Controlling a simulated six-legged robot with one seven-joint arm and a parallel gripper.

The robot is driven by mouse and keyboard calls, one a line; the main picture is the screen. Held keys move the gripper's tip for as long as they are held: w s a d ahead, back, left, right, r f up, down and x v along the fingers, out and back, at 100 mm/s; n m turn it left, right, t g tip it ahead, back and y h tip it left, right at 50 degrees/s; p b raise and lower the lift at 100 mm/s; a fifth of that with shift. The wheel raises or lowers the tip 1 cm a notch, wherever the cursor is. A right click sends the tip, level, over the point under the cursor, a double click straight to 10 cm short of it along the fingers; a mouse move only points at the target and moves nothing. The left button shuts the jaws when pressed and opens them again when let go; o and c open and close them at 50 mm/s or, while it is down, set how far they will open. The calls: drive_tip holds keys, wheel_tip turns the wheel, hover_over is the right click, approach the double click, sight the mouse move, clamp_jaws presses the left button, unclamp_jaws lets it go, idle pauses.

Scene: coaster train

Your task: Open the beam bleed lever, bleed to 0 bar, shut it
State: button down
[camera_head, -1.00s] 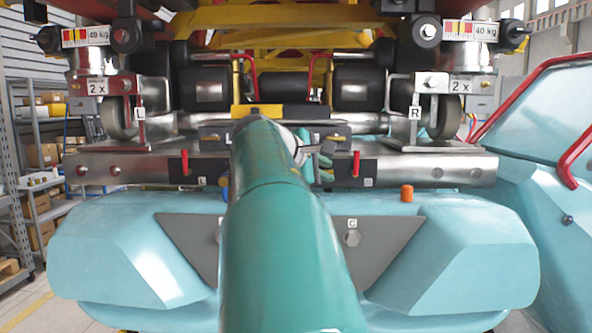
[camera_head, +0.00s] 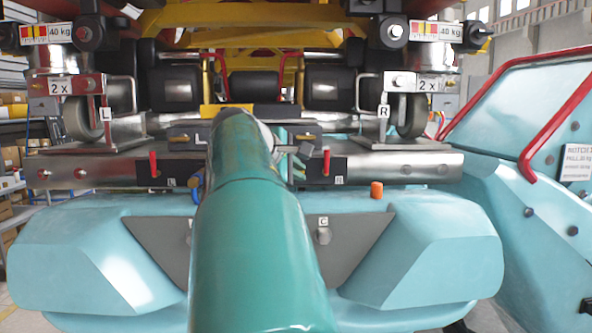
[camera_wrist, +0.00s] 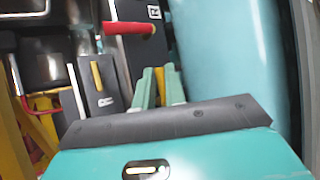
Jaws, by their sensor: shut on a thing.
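My gripper (camera_head: 297,163) is at the front of the metal beam (camera_head: 395,166), right of my arm. Its green fingers also show in the wrist view (camera_wrist: 159,88). Another red lever (camera_head: 153,162) stands at the left block. A yellow-marked part (camera_wrist: 97,76) on a dark block lies left of the fingers in the wrist view. I cannot tell which part is the bleed lever; no pressure reading is legible.
An orange cap (camera_head: 376,189) sits on the light blue body (camera_head: 430,250) below the beam. Wheels marked L and R (camera_head: 412,115) stand on the beam. A blue panel with a red rail (camera_head: 550,125) closes off the right side.

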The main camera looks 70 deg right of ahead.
drive_tip(key=c, duration=1.7)
unclamp_jaws()
drive_tip(key=shift+c, duration=0.2)
drive_tip(key=v, duration=1.4)
